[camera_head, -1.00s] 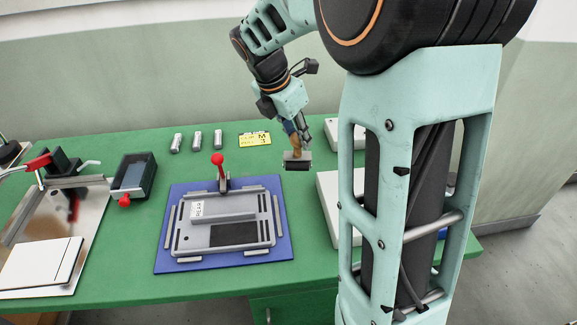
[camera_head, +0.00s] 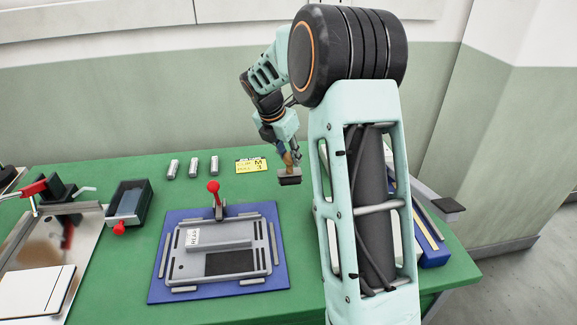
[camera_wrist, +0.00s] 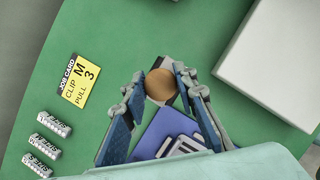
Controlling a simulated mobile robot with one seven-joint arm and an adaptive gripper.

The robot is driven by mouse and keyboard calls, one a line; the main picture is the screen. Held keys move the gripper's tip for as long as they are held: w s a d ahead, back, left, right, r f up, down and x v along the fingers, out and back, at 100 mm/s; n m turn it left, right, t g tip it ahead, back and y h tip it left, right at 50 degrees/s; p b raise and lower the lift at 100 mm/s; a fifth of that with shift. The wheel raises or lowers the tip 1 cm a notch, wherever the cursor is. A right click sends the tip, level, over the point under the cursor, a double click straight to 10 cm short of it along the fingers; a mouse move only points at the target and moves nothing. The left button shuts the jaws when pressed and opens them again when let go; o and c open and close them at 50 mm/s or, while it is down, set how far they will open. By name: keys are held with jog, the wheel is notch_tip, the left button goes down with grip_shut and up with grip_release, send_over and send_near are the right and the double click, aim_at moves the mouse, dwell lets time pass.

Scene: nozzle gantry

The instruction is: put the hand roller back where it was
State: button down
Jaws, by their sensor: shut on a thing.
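The hand roller (camera_head: 289,179) has a dark roller and a tan wooden handle. In the head view it hangs in my gripper (camera_head: 288,150), over the green bench top right of the yellow job card. In the wrist view the round tan handle end (camera_wrist: 160,84) sits between the two fingers of my gripper (camera_wrist: 161,92), which is shut on it. The roller part is mostly hidden there. I cannot tell the exact height above the bench.
A grey fixture on a blue plate (camera_head: 182,216) stands in front. A black box (camera_head: 144,205) is further left. A pale block (camera_wrist: 275,60) is right in the wrist view.

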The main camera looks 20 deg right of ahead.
aim_at(289, 171)
jog(key=w+f, duration=0.2)
jog(key=f, duration=0.1)
jog(key=shift+w+d, duration=0.35)
jog(key=shift+d, duration=0.05)
notch_tip(289, 171, down, 4)
jog(key=shift+w+r, duration=0.15)
jog(key=shift+r, duration=0.1)
jog(key=shift+f, duration=0.3)
jog(key=shift+s+f, duration=0.25)
jog(key=shift+f, duration=0.05)
jog(key=c, duration=1.9)
grip_release()
jog(key=shift+s+f, duration=0.1)
jog(key=shift+f, duration=0.05)
jog(key=shift+o, duration=1.4)
jog(key=shift+f, duration=0.1)
jog(key=shift+o, duration=0.4)
jog(key=shift+w+r, duration=0.3)
jog(key=shift+r, duration=0.35)
jog(key=v, duration=1.2)
jog(key=shift+r, duration=0.2)
